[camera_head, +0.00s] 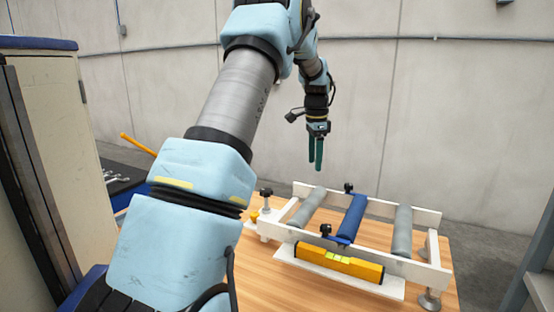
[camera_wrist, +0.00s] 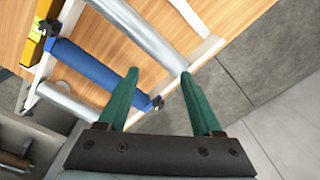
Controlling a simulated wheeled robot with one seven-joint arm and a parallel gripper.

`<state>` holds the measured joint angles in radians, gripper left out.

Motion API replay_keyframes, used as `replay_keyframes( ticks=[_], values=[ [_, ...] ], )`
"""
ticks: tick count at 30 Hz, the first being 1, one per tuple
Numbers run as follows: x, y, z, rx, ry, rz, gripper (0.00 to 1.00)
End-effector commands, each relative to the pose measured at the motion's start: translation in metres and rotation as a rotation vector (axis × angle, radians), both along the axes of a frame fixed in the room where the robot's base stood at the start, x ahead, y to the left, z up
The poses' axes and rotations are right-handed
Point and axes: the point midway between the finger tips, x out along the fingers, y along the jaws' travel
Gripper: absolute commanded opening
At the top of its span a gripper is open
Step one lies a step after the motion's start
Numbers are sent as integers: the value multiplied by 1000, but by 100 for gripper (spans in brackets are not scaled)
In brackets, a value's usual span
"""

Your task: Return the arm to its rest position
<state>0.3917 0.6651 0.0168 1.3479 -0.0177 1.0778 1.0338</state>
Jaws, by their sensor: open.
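My gripper (camera_head: 315,165) hangs from my raised arm with its green fingers pointing down, above and behind the roller frame. In the wrist view my gripper (camera_wrist: 158,92) has its two green fingers spread apart with nothing between them. My arm is light blue and grey and fills the left middle of the head view. Below the gripper, a white roller frame (camera_head: 420,216) with two grey rollers and one blue roller (camera_head: 352,218) stands on a wooden table (camera_head: 262,282). The blue roller also shows in the wrist view (camera_wrist: 90,65).
A yellow spirit level (camera_head: 340,262) lies along the front side of the roller frame. A cream cabinet (camera_head: 65,130) stands at the left. A dark tray with tools (camera_head: 118,178) is behind my arm. A concrete wall (camera_head: 440,110) closes the back. The air around the gripper is clear.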

Motion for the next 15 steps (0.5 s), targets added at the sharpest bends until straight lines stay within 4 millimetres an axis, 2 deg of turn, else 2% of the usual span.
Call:
replay_keyframes(
  ticks=[1,5,8,15],
  values=[
    [-14,21,-5,-5,-2,91,66],
    [-53,67,-16,-24,-14,340,66],
    [-89,100,-27,-39,-22,531,66],
    [-195,167,-61,-80,-42,975,66]
  ],
)
